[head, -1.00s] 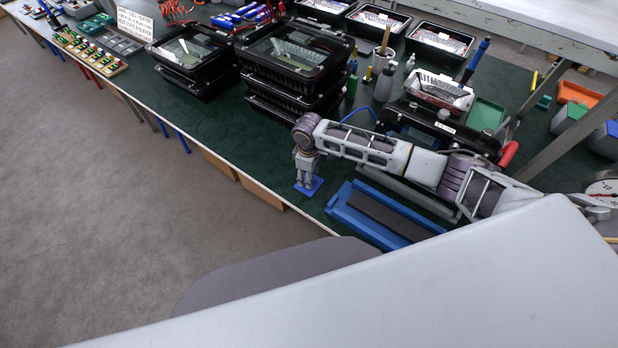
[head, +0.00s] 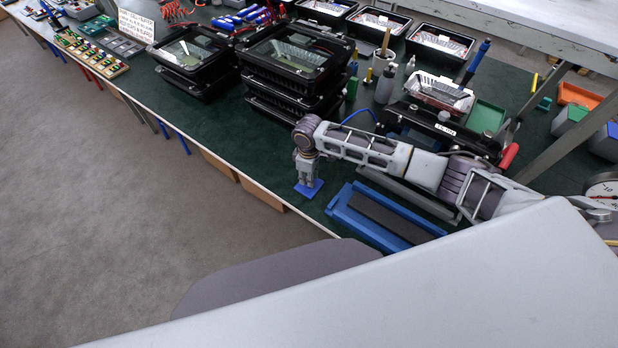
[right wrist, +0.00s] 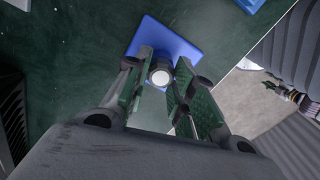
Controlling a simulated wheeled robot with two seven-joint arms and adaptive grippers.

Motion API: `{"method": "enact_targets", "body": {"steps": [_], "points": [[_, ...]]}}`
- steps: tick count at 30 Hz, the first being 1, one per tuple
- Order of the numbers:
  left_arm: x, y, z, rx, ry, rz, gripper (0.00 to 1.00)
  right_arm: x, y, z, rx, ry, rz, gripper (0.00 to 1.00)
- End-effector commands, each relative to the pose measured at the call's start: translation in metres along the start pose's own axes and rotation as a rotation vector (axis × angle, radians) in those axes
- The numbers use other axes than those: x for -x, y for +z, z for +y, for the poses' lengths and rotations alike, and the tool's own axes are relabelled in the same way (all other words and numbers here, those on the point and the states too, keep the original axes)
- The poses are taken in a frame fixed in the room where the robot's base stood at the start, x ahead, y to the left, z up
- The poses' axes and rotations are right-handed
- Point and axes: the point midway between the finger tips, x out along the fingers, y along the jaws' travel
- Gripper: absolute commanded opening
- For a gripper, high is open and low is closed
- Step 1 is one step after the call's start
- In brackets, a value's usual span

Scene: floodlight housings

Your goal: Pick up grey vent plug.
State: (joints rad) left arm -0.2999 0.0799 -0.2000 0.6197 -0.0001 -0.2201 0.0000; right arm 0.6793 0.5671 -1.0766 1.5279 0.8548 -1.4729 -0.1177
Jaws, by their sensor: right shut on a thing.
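The grey vent plug (right wrist: 161,73) shows in the right wrist view as a round pale top with a grey rim. It is over a small blue base (right wrist: 182,46) on the green table. My right gripper (right wrist: 160,82) has its two fingers on either side of the plug and is shut on it. In the head view my right gripper (head: 306,181) points down at the blue base (head: 309,189) near the table's front edge, and the plug is hidden there. I cannot tell whether the plug still touches the base. My left gripper is not in view.
A blue tray with a dark strip (head: 352,218) lies just right of the gripper. Stacked black floodlight housings (head: 290,60) stand behind it. The green tabletop left of the gripper is clear.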

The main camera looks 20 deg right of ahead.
Motion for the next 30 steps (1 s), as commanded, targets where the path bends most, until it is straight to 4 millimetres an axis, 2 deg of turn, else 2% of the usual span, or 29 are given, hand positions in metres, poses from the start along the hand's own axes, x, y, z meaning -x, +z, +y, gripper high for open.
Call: {"method": "enact_targets", "body": {"steps": [8, 22, 30], "points": [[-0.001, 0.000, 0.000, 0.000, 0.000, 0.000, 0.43, 0.016, -0.001, 0.000, 0.001, 0.000, 0.002, 0.09], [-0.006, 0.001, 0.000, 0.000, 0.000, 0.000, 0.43, 0.082, -0.001, 0.001, 0.000, 0.001, 0.002, 0.09], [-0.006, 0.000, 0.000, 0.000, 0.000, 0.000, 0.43, 0.099, -0.001, 0.000, 0.000, -0.001, 0.001, 0.09]]}}
